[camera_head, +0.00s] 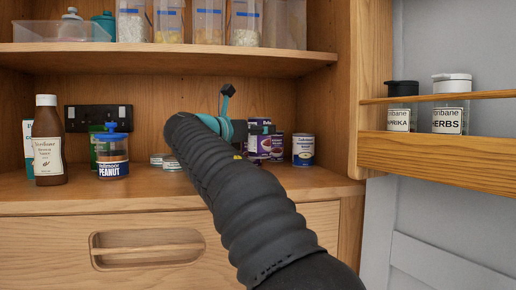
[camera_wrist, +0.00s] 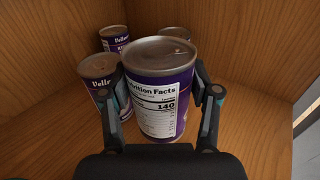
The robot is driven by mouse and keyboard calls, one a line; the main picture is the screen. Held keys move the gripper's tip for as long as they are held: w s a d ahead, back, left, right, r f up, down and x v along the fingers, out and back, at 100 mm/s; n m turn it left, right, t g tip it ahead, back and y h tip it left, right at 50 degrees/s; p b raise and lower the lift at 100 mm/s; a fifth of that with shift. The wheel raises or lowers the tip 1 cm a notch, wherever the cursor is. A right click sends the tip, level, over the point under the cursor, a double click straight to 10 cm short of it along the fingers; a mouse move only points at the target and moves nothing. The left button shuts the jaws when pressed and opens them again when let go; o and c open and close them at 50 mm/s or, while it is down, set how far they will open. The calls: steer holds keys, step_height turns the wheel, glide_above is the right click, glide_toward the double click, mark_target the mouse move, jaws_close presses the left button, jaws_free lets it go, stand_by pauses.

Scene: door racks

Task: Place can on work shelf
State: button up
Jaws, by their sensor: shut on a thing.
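My gripper (camera_wrist: 160,98) is shut on a purple can (camera_wrist: 160,62) with a white nutrition label; one finger lies on each side of it. The can looks upright and close to several other cans. I cannot tell whether its base touches the wood. In the head view, my gripper (camera_head: 240,130) is mostly hidden behind my arm, over the right part of the work shelf (camera_head: 110,195). Purple cans (camera_head: 277,147) show there beside it; I cannot tell which is the held one.
A similar can (camera_wrist: 101,83) stands close left of the held one, with others behind. A blue-and-white can (camera_head: 303,152) stands at the shelf's right. A sauce bottle (camera_head: 48,148) and peanut jar (camera_head: 112,160) stand left. The door rack (camera_head: 435,146) holds spice jars.

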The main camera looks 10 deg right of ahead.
mark_target(251, 146)
steer(key=shift+f+b, duration=1.05)
steer(key=shift+f, duration=0.95)
steer(key=shift+f, duration=0.1)
steer(key=o, duration=1.3)
steer(key=shift+c, duration=0.2)
steer(key=shift+a, duration=0.2)
steer(key=shift+p+v, duration=0.4)
steer(key=shift+v, duration=3.15)
